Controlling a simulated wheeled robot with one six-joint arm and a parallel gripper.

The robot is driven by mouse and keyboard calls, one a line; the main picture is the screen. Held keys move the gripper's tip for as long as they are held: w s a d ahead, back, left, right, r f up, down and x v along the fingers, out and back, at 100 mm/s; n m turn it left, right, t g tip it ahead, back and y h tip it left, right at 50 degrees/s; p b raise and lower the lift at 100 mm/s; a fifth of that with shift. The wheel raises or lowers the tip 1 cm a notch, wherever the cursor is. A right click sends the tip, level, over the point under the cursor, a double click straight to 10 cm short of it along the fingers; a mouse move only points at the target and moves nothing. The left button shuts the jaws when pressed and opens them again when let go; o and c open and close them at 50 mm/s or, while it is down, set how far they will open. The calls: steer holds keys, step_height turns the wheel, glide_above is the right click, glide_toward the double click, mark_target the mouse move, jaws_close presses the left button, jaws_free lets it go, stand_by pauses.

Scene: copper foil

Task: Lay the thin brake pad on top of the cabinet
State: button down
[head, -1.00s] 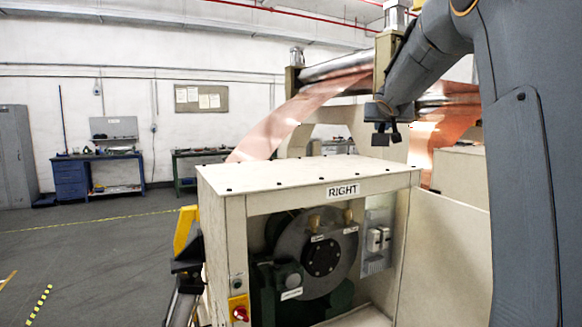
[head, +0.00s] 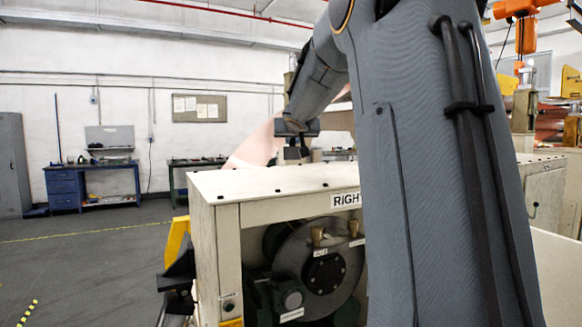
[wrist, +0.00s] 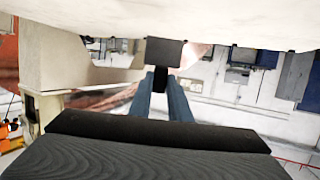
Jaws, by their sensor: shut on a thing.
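The cabinet (head: 255,182) is cream, marked RIGHT, with a flat top and an open front showing a dark round machine part. In the upside-down wrist view, its pale top (wrist: 150,18) fills the upper edge. My gripper (head: 294,152) is above the far part of the cabinet top in the head view. It is shut on the thin brake pad (wrist: 165,52), a small dark rectangular plate at the fingertips in the wrist view. The pad looks close to the cabinet top; I cannot tell whether it touches. My arm hides the cabinet's right side.
The cabinet top looks clear apart from small dark bolts near its edges. Copper foil (head: 257,146) slopes behind it. A yellow bracket (head: 176,240) stands at its left. A blue workbench (head: 66,188) is far left, with open floor between.

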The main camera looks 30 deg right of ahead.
mark_target(292, 157)
steer(key=shift+a+f+b, duration=0.1)
steer(key=shift+f+b, duration=2.1)
steer(key=shift+f, duration=0.5)
steer(key=shift+f, duration=0.15)
steer(key=c, duration=1.7)
jaws_free()
steer(key=shift+o, duration=0.2)
steer(key=shift+s+r, duration=0.2)
steer(key=shift+r, duration=0.1)
steer(key=v, duration=1.1)
steer(key=shift+s+a+p, duration=0.2)
steer(key=shift+s+p, duration=0.05)
steer(key=shift+p, duration=0.05)
